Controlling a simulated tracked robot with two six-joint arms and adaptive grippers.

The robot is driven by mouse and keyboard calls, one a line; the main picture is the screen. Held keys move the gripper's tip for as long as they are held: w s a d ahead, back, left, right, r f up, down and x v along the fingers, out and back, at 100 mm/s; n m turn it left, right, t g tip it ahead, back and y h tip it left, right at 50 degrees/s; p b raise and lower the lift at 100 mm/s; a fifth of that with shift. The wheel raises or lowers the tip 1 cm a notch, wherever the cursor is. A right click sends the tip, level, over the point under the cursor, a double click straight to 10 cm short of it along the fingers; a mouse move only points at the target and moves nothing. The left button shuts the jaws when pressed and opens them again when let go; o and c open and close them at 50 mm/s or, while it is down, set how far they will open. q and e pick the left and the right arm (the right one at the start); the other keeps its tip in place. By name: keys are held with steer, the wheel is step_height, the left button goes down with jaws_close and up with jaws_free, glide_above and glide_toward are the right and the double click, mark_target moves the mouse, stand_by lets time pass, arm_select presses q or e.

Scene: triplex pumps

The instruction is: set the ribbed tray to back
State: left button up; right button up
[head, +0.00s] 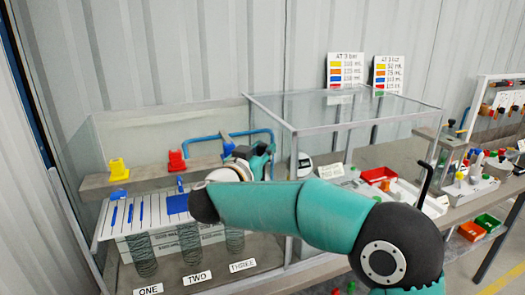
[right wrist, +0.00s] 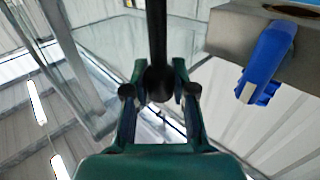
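In the head view a pale slatted panel (head: 115,220) with blue strips lies in the glass tank, above several dark coils; I cannot tell for sure that it is the ribbed tray. My right gripper (head: 262,158) is over the tank, near the blue pipe, partly hidden by its own arm. In the right wrist view its two fingers (right wrist: 159,88) are apart, on either side of a black rod with a round end (right wrist: 157,45). I cannot tell whether they grip it. My left gripper is not in view.
A yellow fitting (head: 118,168) and a red fitting (head: 177,161) stand on a ledge in the tank. A blue fitting (right wrist: 265,65) sits close to the right gripper. The tank's glass frame (head: 290,130) borders the arm. Trays and small parts fill the bench at right.

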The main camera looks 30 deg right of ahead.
jaws_close()
steer(key=shift+w+r+p, duration=0.2)
steer(key=shift+w+p, duration=0.1)
steer(key=shift+p, duration=0.15)
steer(key=w+p, duration=0.2)
steer(key=w, duration=0.1)
steer(key=shift+w+d+f, duration=0.1)
steer(key=shift+d+f, duration=0.05)
steer(key=shift+d, duration=0.25)
steer(key=o, duration=0.9)
jaws_free()
steer(key=shift+f, duration=0.1)
